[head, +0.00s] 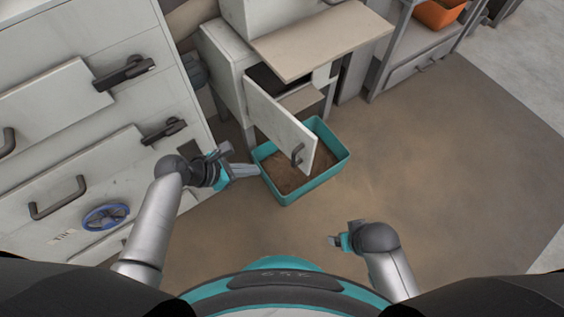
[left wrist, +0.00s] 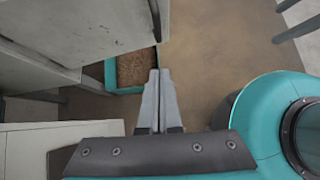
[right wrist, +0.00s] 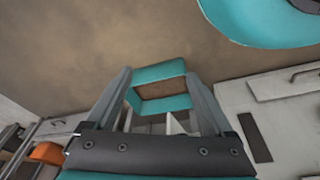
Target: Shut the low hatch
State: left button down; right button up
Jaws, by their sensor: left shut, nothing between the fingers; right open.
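The low hatch (head: 278,118) is a pale door panel on the low cabinet. It stands swung open, out over a teal bin. Its dark bar handle (head: 297,153) is near the free edge. My left gripper (head: 250,171) is shut and empty, to the left of the hatch and apart from it, near the bin's left rim. In the left wrist view its closed fingers (left wrist: 157,76) point toward a pale panel (left wrist: 85,40), which looks like the hatch. My right gripper (head: 335,240) is open and empty, low over the floor, right of and nearer than the bin.
The teal bin (head: 335,171) with brown pellets stands on the floor beneath the hatch. A beige shelf board (head: 320,40) juts out above. A tall cabinet with handles and a blue valve wheel (head: 106,216) is at left. The brown floor (head: 440,170) at right is clear.

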pick_arm(q)
jog(key=w+d+r+b+x, duration=0.1)
jog(key=r+b+x, duration=0.1)
jog(key=b+x, duration=0.5)
jog(key=shift+x, duration=2.15)
pick_arm(e)
jog(key=w+a+r+t, duration=0.1)
jog(key=w+r+t, duration=0.1)
jog(key=r, duration=0.4)
jog(key=w+a+r+t+y, duration=0.1)
jog(key=w+a+r+t, duration=0.1)
jog(key=r, duration=0.4)
jog(key=shift+w, duration=0.65)
pick_arm(q)
jog(key=shift+s+d+r, duration=0.1)
jog(key=shift+d, duration=0.1)
